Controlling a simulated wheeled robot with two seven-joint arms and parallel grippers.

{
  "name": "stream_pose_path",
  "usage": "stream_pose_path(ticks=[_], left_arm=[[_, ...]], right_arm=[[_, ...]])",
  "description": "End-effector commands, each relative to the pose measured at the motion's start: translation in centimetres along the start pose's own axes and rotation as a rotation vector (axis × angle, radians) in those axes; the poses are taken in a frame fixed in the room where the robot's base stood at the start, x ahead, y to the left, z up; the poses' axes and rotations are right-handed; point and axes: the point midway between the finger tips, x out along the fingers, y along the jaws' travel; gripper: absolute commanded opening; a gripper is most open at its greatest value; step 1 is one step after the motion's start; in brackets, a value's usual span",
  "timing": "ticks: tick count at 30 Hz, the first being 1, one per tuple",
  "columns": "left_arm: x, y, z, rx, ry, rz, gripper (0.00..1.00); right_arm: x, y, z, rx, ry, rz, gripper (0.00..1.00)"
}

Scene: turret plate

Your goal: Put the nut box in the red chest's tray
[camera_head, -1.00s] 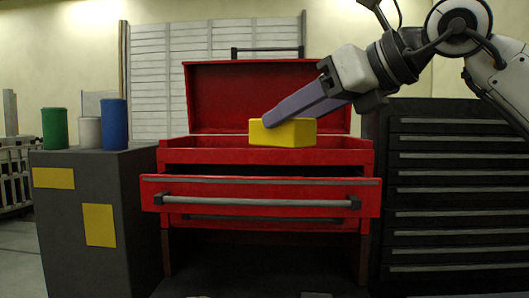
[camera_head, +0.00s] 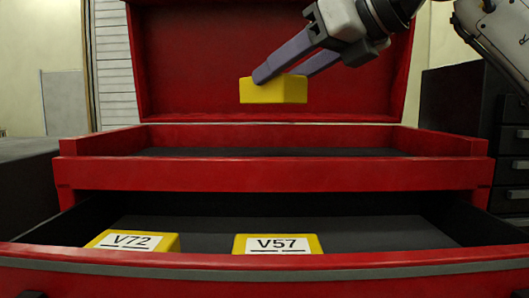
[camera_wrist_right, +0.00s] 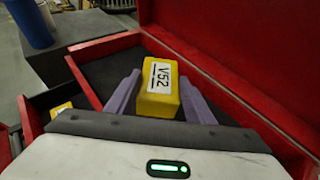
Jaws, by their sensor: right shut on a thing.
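A yellow box with a white label V52 (camera_wrist_right: 160,88) is held between the fingers of my right gripper (camera_wrist_right: 158,98). In the head view the same yellow box (camera_head: 273,92) hangs from my right gripper (camera_head: 283,72), in front of the raised red lid. The box appears above the red chest's tray (camera_head: 275,174), apart from it. The tray's dark floor shows as a thin strip and looks empty. In the wrist view the tray's dark floor (camera_wrist_right: 100,72) lies below the box. My left gripper is not in view.
The drawer below (camera_head: 270,262) is pulled open. Two yellow boxes lie in it, labelled V72 (camera_head: 135,242) and V57 (camera_head: 278,243). The lid (camera_head: 200,60) stands open behind the tray. A dark cabinet (camera_head: 460,105) stands at right. A blue cylinder (camera_wrist_right: 30,22) is at upper left in the wrist view.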

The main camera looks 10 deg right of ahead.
Motion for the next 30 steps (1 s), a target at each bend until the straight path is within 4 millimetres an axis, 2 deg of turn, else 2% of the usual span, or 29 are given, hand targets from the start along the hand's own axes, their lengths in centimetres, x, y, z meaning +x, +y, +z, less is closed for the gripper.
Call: stream_pose_path(ticks=[2, 6, 9, 16, 21, 24, 30], left_arm=[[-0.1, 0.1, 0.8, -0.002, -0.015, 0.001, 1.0], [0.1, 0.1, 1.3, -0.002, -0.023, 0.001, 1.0], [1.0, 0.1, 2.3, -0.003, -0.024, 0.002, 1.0], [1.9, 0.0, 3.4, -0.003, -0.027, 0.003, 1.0], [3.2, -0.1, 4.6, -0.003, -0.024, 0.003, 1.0], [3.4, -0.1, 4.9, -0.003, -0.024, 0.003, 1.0], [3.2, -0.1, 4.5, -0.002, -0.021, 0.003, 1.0]], right_arm=[[0.1, 0.0, -0.4, 0.0, -0.003, -0.001, 0.15], [1.1, -0.1, -2.8, -0.001, -0.001, 0.0, 0.15], [1.9, -0.1, -4.8, -0.001, -0.002, -0.001, 0.15], [2.6, 0.0, -6.4, 0.001, -0.004, 0.0, 0.15], [3.6, -0.1, -8.8, 0.001, -0.004, 0.0, 0.15], [3.8, 0.0, -9.4, 0.001, -0.004, 0.001, 0.15], [3.7, 0.0, -9.1, 0.001, -0.004, 0.001, 0.15]])
